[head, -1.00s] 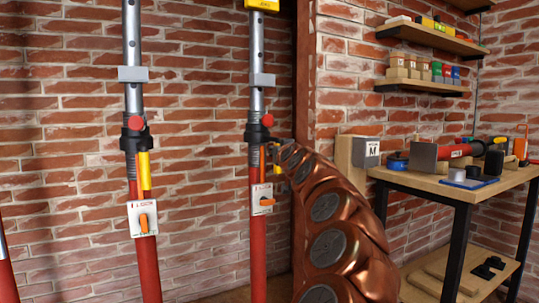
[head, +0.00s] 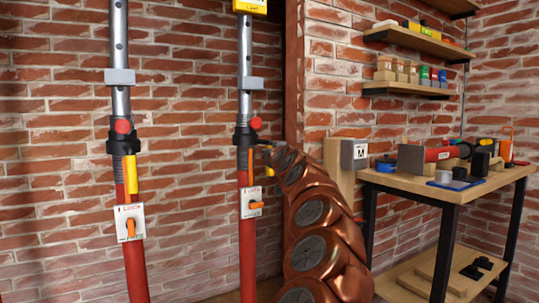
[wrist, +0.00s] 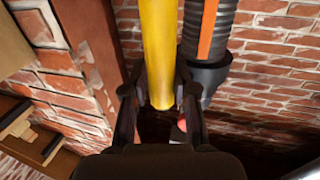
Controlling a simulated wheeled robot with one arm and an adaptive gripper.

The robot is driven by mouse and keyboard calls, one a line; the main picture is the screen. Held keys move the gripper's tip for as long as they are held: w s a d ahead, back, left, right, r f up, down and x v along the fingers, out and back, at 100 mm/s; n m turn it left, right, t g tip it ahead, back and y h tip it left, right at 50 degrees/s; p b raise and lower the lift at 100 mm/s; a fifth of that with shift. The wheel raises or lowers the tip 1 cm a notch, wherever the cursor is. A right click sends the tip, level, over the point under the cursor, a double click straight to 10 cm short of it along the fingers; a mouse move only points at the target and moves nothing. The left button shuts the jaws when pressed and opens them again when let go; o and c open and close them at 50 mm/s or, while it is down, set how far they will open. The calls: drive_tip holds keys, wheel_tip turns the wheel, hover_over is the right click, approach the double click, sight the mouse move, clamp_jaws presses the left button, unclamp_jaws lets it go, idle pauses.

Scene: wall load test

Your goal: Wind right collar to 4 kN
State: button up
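The right prop is a red tube (head: 247,265) with a steel upper tube and a black collar (head: 245,138) that has a red knob (head: 256,123). My gripper (head: 266,148) is at the collar's right side. In the wrist view, my gripper's fingers (wrist: 160,88) lie close on both sides of the yellow handle (wrist: 160,45) and appear shut on it. A yellow box (head: 250,6) tops the right prop, cut off by the frame; I cannot read its value.
The left prop (head: 140,265) stands beside it with its own collar and yellow handle (head: 130,174). Both props carry white plates with orange levers. A wooden post edge (head: 293,60), a workbench (head: 450,192) with tools and wall shelves are to the right.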

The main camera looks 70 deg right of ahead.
drive_tip(key=o, duration=0.4)
drive_tip(key=shift+a, duration=0.1)
drive_tip(key=v, duration=0.7)
idle(0.5)
drive_tip(key=shift+s+a, duration=0.15)
idle(0.3)
